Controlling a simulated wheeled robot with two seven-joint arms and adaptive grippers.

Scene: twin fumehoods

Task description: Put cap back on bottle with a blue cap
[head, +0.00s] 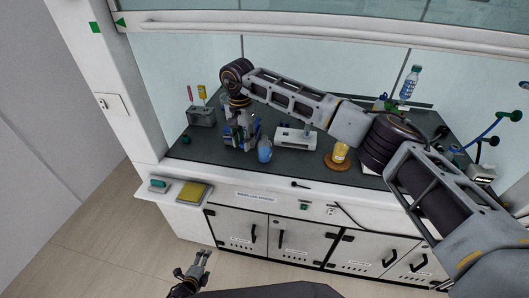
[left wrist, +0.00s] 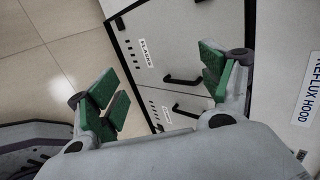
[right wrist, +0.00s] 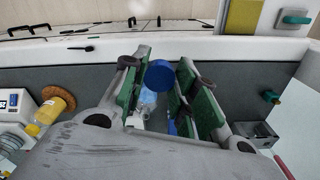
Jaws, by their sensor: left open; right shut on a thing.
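My right gripper (head: 241,143) points down over the worktop inside the hood. In the right wrist view its green-padded fingers (right wrist: 168,88) are shut on a round blue cap (right wrist: 159,76). A small clear bluish bottle (head: 265,150) stands upright on the worktop, just right of the right gripper in the head view. Part of it shows behind the cap in the right wrist view (right wrist: 148,98); the exact gap between cap and bottle cannot be told. My left gripper (head: 201,258) is open and empty, low outside the hood before the cabinets; its spread fingers show in the left wrist view (left wrist: 165,90).
A grey holder (head: 201,117) stands left. A tall capped bottle (head: 409,83) is farther back. My right arm spans the worktop.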

